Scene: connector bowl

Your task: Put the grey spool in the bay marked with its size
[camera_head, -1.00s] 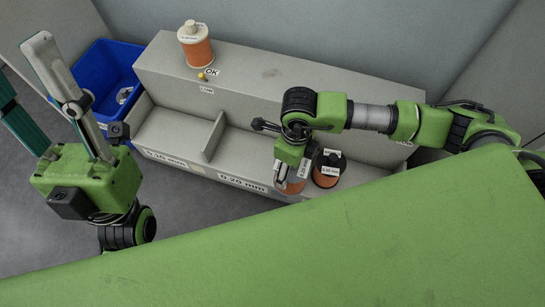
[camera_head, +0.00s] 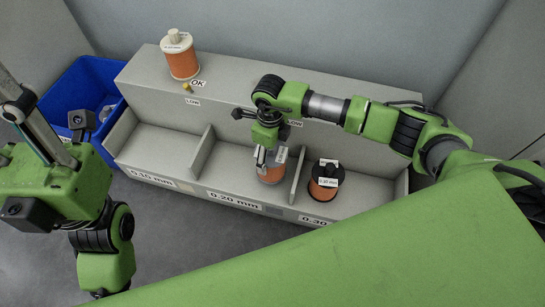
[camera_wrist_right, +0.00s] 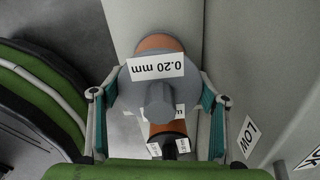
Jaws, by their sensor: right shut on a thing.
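The grey spool (camera_wrist_right: 158,98), with orange wire and a "0.20 mm" label, is between the fingers of my right gripper (camera_wrist_right: 157,112), which is shut on it. In the head view the spool (camera_head: 271,174) is upright at the middle bay, just left of the right divider (camera_head: 302,170). That bay's front carries the "0.20 mm" label (camera_head: 233,200). I cannot tell whether the spool touches the bay floor. My right gripper (camera_head: 268,158) partly covers it. My left gripper (camera_head: 40,130) is at the left edge, its fingertips cut off.
A black-flanged orange spool (camera_head: 323,183) stands in the right bay. A pale spool (camera_head: 181,58) and a small yellow knob (camera_head: 187,86) are on the upper ledge. A blue bin (camera_head: 75,95) stands at left.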

